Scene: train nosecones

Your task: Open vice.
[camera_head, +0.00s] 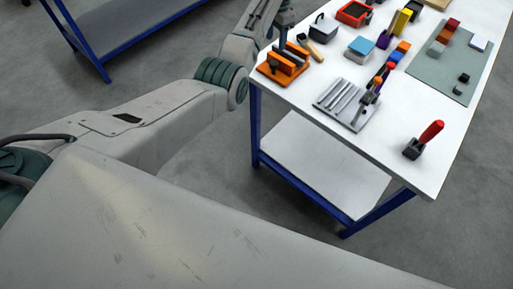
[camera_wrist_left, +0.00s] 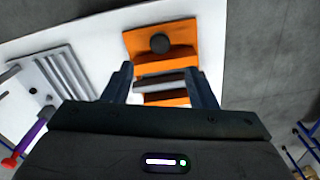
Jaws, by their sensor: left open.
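The orange vice (camera_head: 270,70) stands at the near left corner of the white table, with dark grey bands between its orange parts. In the left wrist view the vice (camera_wrist_left: 183,54) lies ahead, with a dark round knob (camera_wrist_left: 160,43) on its far part. My left gripper (camera_head: 284,38) is above the table by the vice in the head view. In the wrist view its two fingers (camera_wrist_left: 163,78) are apart, one on each side of the vice's nearer part. I cannot tell whether they touch it. My palm hides the vice's near end. My right gripper is not in view.
On the white table (camera_head: 397,155), a grey slotted tray (camera_head: 334,103) sits right of the vice. A wooden-handled brush (camera_head: 312,47) and a dark box (camera_head: 324,27) stand behind it. A red-handled tool (camera_head: 431,133) stands at the near right. The front corner is clear.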

